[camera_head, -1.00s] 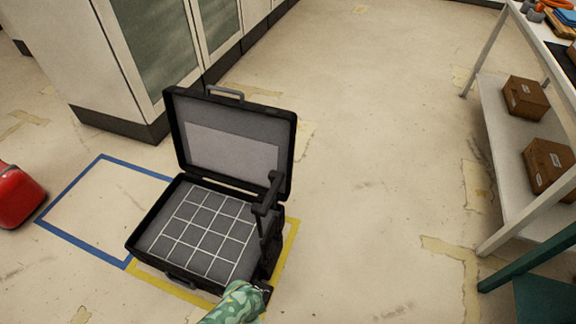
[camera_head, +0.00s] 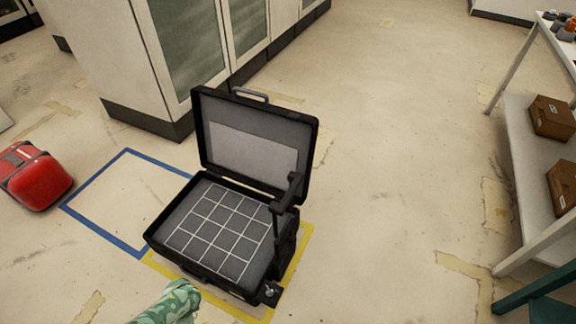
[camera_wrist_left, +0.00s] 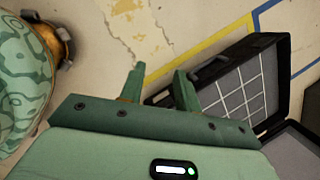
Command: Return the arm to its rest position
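A green camouflage arm link of mine (camera_head: 170,305) enters the head view at the bottom edge, in front of the open black case (camera_head: 222,228).
The case's lid is up and its gridded inside is empty. A dark upright piece (camera_head: 286,205) stands at its right side. Yellow tape (camera_head: 305,240) surrounds it; a blue-taped square (camera_head: 98,229) lies left. A red case (camera_head: 36,178), cabinets and a box shelf (camera_head: 522,175) stand around. Centre-right floor is clear.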

